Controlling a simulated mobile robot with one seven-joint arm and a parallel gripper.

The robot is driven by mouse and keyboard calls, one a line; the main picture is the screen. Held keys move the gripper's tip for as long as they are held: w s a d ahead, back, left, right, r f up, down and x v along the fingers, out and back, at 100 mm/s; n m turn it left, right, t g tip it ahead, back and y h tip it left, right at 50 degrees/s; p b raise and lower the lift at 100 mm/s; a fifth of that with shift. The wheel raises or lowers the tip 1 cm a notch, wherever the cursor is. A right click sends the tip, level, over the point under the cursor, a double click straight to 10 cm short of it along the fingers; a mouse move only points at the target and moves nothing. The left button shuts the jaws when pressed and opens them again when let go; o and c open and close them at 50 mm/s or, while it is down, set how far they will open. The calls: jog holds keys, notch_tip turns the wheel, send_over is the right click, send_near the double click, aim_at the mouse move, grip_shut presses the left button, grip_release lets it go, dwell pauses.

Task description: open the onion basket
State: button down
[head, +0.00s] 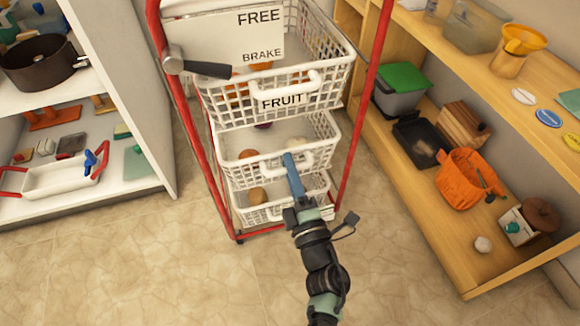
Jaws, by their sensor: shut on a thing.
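A red-framed cart holds three white wire baskets, one above another. The top basket (338,72) has a FRUIT label and stands forward of the ones below. The middle basket (232,168) holds a few round items, one of them brownish-orange. The bottom basket (245,215) holds a brown round item. No label saying onion can be read; my arm covers part of the lower two fronts. My gripper (290,163) is at the front handle of the middle basket, its blue fingers shut on it.
A brake lever (200,67) sticks out beside the FREE/BRAKE plate (225,40) at the cart's upper left. A white shelf (150,140) stands left, a wooden shelf (465,275) with bins and an orange basket (465,180) right. The tiled floor in front is clear.

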jog(key=r+p+v, duration=0.2)
jog(key=v, duration=0.8)
jog(key=r+p+v, duration=0.2)
jog(key=v, duration=0.9)
jog(key=shift+s, duration=0.4)
jog(key=shift+d+r, duration=0.1)
jog(key=c, duration=1.1)
grip_release()
jog(key=p+v, duration=0.3)
jog(key=v, duration=1)
